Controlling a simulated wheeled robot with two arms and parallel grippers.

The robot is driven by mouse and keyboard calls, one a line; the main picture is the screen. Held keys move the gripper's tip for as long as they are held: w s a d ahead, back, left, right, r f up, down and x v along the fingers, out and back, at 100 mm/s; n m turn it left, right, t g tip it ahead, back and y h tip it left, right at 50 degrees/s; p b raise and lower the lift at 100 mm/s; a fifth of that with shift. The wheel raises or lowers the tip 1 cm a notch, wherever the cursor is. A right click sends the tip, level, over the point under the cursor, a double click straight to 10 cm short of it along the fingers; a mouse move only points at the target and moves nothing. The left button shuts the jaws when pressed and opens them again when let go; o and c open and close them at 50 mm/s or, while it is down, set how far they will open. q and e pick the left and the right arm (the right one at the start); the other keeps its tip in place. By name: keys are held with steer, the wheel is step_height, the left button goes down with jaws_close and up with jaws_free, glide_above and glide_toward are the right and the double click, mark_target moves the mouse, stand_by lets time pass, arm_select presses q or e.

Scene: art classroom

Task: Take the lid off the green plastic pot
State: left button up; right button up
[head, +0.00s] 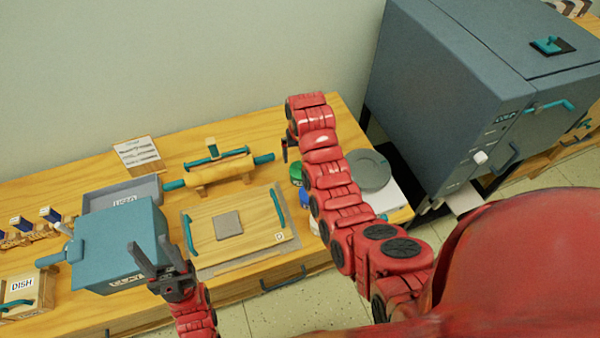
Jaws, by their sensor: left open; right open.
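A small green pot (296,172) stands on the wooden table, right of the rolling pin, partly hidden behind my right arm. Its lid cannot be made out clearly. My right gripper (286,152) is above and just left of the green pot, pointing down; only a small dark part of its fingers shows beside the red arm, and it is open. My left gripper (149,244) is open and empty, its two dark fingers spread in front of the blue-grey clay box, far left of the pot.
A blue pot (304,197) stands close to the green one. A rolling pin (222,172) and a board (205,240) with a grey slab lie to the left. A round grey disc (368,170) is right of my arm. A large kiln (450,90) stands further right.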

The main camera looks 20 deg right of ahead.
mark_target(300, 164)
steer(key=shift+f, duration=0.25)
steer(key=shift+f+p, duration=0.4)
steer(key=shift+p, duration=0.3)
steer(key=f+p, duration=0.1)
steer(key=f, duration=0.1)
steer(key=shift+w+f+p, duration=0.2)
steer(key=shift+f+p, duration=0.15)
steer(key=shift+f, duration=0.95)
steer(key=shift+w, duration=0.1)
steer(key=c, duration=1)
steer(key=shift+r, duration=0.15)
